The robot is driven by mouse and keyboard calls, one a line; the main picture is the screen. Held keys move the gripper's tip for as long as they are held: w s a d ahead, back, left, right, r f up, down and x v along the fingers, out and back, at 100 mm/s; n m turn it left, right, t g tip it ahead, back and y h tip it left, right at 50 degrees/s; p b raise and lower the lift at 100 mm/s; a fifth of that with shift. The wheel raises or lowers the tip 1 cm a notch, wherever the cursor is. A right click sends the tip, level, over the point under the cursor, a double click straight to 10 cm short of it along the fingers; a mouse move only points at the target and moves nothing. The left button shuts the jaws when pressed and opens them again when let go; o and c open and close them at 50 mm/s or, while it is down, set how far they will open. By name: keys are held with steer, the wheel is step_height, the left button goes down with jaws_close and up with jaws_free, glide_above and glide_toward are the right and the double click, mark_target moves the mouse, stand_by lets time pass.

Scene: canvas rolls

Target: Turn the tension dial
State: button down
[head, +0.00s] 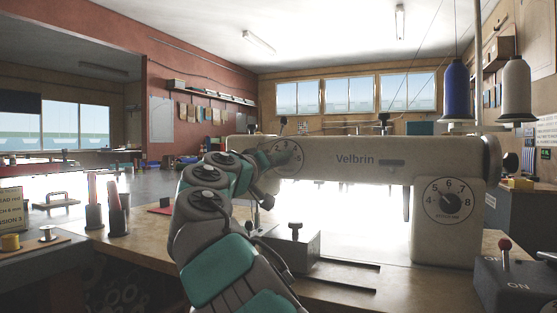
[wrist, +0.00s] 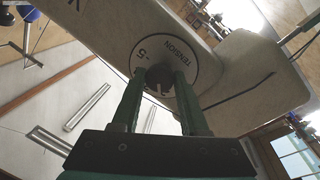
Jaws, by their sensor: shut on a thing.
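The tension dial is a round white plate (wrist: 172,42) with the word TENSION and a dark central knob (wrist: 159,78). It sits on the left end of a cream sewing machine (head: 345,158). In the wrist view, the two green fingers of my gripper (wrist: 160,82) stand on either side of the knob and are shut on it. I cannot read the pointer's setting.
A second dial (head: 450,201) with a black knob is on the machine's right column. Blue (head: 454,88) and white (head: 515,88) thread spools stand above it. A switch box (head: 516,281) with a red-tipped lever is front right.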

stand_by(0.5)
steer(key=shift+c, duration=2.2)
jaws_free()
steer(key=shift+s+a, duration=0.1)
steer(key=r+b+v, duration=0.1)
steer(key=v, duration=0.6)
steer(key=shift+s+f+b, duration=0.3)
steer(key=shift+f, duration=0.2)
steer(key=shift+a, duration=0.1)
